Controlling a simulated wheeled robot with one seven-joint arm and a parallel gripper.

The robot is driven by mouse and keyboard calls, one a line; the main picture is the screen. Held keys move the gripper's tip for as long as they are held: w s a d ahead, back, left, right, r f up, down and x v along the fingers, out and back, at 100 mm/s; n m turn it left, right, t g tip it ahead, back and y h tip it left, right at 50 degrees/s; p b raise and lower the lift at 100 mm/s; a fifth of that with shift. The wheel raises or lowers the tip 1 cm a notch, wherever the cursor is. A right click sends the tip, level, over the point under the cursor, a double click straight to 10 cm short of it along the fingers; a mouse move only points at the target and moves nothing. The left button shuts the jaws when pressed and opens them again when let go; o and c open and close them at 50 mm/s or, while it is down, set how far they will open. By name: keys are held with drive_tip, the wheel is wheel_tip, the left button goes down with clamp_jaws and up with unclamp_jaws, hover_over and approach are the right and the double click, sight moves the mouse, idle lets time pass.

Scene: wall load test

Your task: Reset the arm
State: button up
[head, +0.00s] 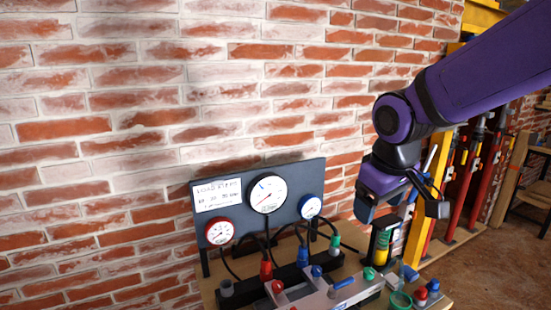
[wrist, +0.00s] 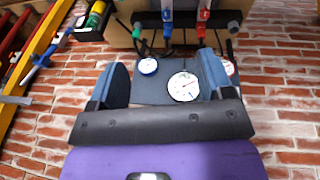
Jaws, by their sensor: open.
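My gripper (head: 383,213) hangs from my purple arm at the right of the head view, above the right part of the bench and in front of the brick wall. In the wrist view its two blue fingers (wrist: 162,85) stand wide apart with nothing between them. It is apart from the gauge panel (head: 235,228), which shows behind the fingers in the wrist view (wrist: 150,92). The panel carries a large white gauge (head: 267,194), a red-rimmed gauge (head: 220,232) and a blue-rimmed gauge (head: 311,207).
Hoses with red, blue and green connectors (head: 266,270) stand before the panel on the bench (head: 208,292). A yellow post (head: 418,225) and red cylinders (head: 462,190) are at the right.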

drive_tip(key=s+d+r+m+t, duration=0.1)
drive_tip(key=s+d+r+m, duration=0.2)
drive_tip(key=s+d, duration=0.2)
drive_tip(key=s+d+r+m+t, duration=0.1)
drive_tip(key=s+d+r+m, duration=0.2)
drive_tip(key=s+d, duration=0.3)
drive_tip(key=s, duration=0.5)
drive_tip(key=shift+d, duration=0.2)
idle(2.9)
